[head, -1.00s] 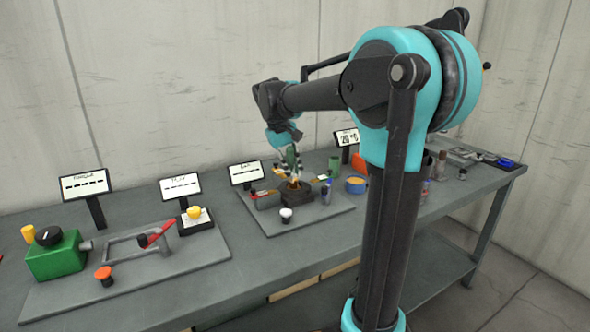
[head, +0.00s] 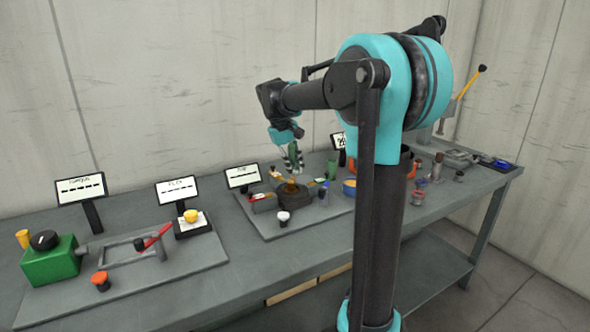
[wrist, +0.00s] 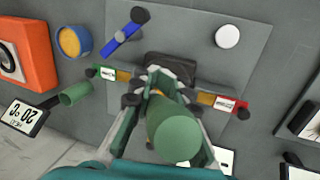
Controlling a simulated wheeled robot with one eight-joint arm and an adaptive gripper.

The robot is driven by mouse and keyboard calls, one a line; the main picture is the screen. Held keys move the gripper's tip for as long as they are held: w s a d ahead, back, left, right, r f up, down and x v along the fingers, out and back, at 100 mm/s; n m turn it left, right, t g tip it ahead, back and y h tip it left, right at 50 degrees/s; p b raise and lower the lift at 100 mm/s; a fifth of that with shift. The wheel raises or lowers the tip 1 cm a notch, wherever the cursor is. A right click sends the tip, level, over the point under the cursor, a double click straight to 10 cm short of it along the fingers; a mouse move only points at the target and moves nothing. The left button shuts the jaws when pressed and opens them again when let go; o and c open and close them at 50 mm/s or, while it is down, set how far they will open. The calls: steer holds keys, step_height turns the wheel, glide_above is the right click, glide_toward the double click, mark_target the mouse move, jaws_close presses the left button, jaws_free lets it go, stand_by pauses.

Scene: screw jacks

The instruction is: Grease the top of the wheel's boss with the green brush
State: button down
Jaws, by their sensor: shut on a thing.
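My gripper (head: 294,168) is shut on the green brush (head: 293,153). In the wrist view, the brush's thick green handle (wrist: 178,136) points towards the camera between the fingers (wrist: 165,88). Its bristle end is hidden there. Below the gripper in the head view is a dark round body (head: 296,197) with a brownish top (head: 290,184), which seems to be the wheel and its boss. The wrist view shows a dark block (wrist: 170,66) beyond the fingers; the boss is hidden behind the hand. I cannot tell whether the brush touches the boss.
A green cylinder (wrist: 75,94), a blue-handled tool (wrist: 124,34), a yellow-filled bowl (wrist: 72,42) and a white knob (wrist: 227,36) lie around. Red and green labelled pieces flank the block. Display stands (head: 243,175) line the back. The plate's front right (head: 325,207) is clear.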

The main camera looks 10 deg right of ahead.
steer(key=shift+r, duration=2.8)
steer(key=shift+r, duration=1.55)
